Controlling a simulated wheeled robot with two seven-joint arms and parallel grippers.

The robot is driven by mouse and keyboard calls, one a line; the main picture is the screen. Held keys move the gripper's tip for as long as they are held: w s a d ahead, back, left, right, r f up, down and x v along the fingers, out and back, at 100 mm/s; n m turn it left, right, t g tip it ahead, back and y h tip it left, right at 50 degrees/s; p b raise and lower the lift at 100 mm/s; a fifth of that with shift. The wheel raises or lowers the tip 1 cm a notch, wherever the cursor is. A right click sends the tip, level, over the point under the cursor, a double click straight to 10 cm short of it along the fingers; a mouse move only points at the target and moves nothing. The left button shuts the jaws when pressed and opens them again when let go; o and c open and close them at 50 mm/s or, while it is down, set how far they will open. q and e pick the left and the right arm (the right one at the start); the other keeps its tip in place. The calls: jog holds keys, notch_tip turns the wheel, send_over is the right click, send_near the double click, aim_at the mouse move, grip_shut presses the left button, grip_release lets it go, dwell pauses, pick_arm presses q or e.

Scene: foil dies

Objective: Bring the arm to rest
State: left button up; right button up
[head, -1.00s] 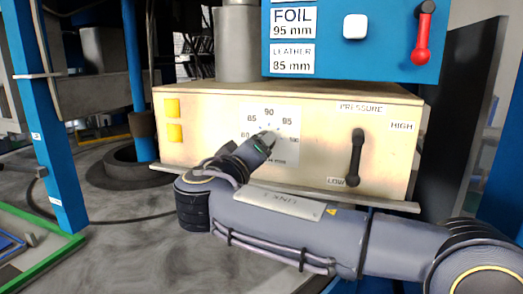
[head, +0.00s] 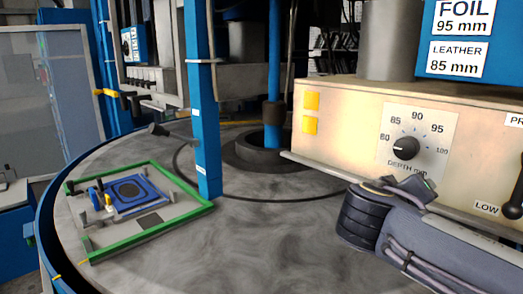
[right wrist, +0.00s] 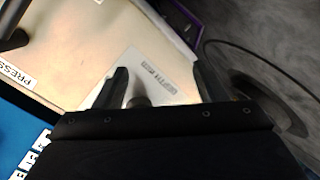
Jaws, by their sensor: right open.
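The depth dial (head: 405,148) is a black knob on a white scale plate marked 80 to 100, on the cream press box. Its white pointer mark faces left, near 80. My right arm comes in from the lower right of the head view. Its gripper (head: 415,187) is below the dial, apart from the knob and partly hidden by the wrist. In the right wrist view the two dark fingers (right wrist: 163,80) stand apart with nothing held. The dial plate (right wrist: 170,70) shows beyond and between them, with the knob (right wrist: 138,96) near the left finger. My left gripper is out of view.
The cream box (head: 350,115) has yellow buttons (head: 311,101) and a black lever (head: 513,205) at right. A blue post (head: 202,100) stands left of it.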

jog(key=s+d+f+g+y, duration=0.35)
jog(key=s+f, duration=0.45)
jog(key=f, duration=0.3)
jog(key=s+a+f+m+y+p, duration=0.1)
jog(key=s+a+f+y, duration=1)
jog(key=s+a+f, duration=0.1)
jog(key=shift+s+a+m+g+p, duration=0.15)
jog(key=shift+s+m+g+p, duration=0.25)
jog(key=shift+s, duration=0.35)
jog(key=shift+a+y, duration=0.25)
jog(key=shift+a, duration=0.05)
jog(key=shift+c, duration=0.3)
